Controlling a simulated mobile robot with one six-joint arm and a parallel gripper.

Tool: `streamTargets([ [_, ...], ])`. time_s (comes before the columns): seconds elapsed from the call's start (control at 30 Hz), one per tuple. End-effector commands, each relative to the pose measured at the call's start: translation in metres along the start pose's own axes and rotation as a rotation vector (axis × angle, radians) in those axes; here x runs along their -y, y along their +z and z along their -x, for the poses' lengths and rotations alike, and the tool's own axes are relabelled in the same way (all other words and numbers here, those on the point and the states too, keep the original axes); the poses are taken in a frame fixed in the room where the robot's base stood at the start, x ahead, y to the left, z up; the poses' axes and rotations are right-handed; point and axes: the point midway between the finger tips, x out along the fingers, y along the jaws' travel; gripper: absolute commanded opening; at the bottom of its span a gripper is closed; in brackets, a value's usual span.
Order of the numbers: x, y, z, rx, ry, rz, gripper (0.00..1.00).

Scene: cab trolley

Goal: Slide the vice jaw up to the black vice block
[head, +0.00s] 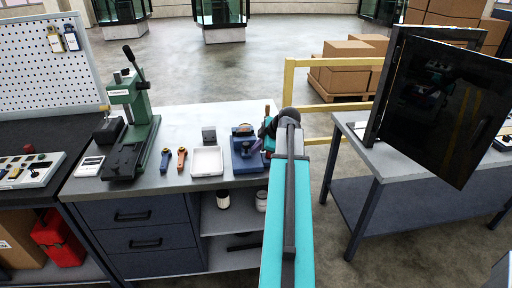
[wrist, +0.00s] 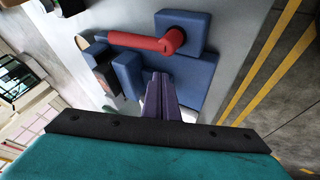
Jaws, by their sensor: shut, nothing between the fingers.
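The blue vice (head: 246,165) stands on the right part of the grey workbench, and in the wrist view its blue base (wrist: 190,82) shows close up. A black vice block (wrist: 104,72) is at its left. A blue block (wrist: 127,73), which looks like the vice jaw, sits right beside the black one; I cannot tell whether they touch. A red bar handle (wrist: 146,41) runs from a blue end block (wrist: 187,30). My gripper (wrist: 158,76) has its purple-grey fingers shut and empty, just right of the jaw; contact is unclear.
A yellow rail (head: 289,80) rises behind the bench. A second table (head: 400,165) with a dark open-doored cabinet (head: 440,100) is at right.

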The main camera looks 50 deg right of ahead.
Motion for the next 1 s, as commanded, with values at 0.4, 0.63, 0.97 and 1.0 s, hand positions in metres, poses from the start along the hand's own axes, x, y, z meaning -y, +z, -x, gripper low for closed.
streamTargets([
  [0.4, 0.003, 0.0, 0.045, 0.001, 0.003, 0.001, 0.0],
  [0.63, 0.003, 0.0, 0.07, 0.001, 0.002, 0.001, 0.0],
  [0.97, 0.003, -0.002, 0.097, 0.0, 0.0, 0.002, 0.0],
  [1.0, 0.003, -0.002, 0.098, -0.001, 0.0, 0.002, 0.0],
])
